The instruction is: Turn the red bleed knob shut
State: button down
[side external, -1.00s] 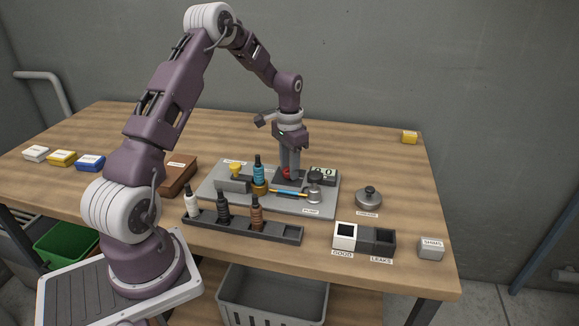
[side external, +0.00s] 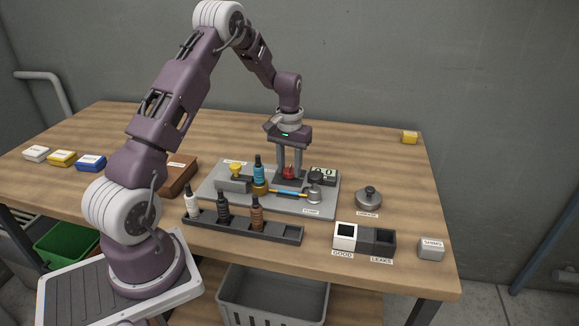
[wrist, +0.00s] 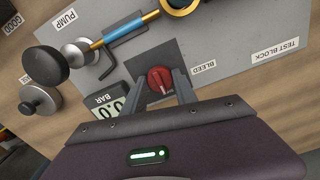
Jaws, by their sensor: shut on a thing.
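The red bleed knob (side external: 289,173) sits on a dark square pad on the grey plate (side external: 219,200). In the wrist view the round knob (wrist: 159,80) has a pale mark on its face, beside the BLEED label (wrist: 203,67). My gripper (side external: 289,175) points down over it, with one finger on either side. The wrist view shows the fingers of my gripper (wrist: 161,88) closed against the knob's sides. The knob's exact stop position cannot be told.
A display (side external: 323,175) stands close right of the knob, with the pump (side external: 315,188) in front. A blue bottle (side external: 258,172) stands to the left. A rack (side external: 243,229) of bottles lies nearer. The table behind the plate is clear.

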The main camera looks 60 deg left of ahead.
aim_at(290, 168)
jog(key=shift+w, duration=0.1)
dwell(0.3)
jog(key=c, duration=1)
grip_release()
jog(key=shift+o, duration=0.2)
notch_tip(290, 168, up, 7)
jog(key=shift+d+r, duration=0.1)
jog(key=shift+r, duration=0.1)
jog(key=s+d+r+m+t, duration=0.1)
jog(key=s+d+r+m, duration=0.1)
jog(key=s+d+r, duration=0.45)
jog(key=s+d+r+m+t, duration=0.1)
jog(key=s+d+r+t, duration=0.15)
jog(key=d+r, duration=0.65)
jog(key=s+d+m+t, duration=0.1)
jog(key=s+d, duration=0.3)
jog(key=s, duration=0.4)
jog(key=s+d+m+t, duration=0.1)
jog(key=s+d+m, duration=0.1)
jog(key=s+d, duration=0.3)
jog(key=s, duration=0.4)
jog(key=shift+s+m, duration=0.15)
jog(key=shift+m, duration=0.25)
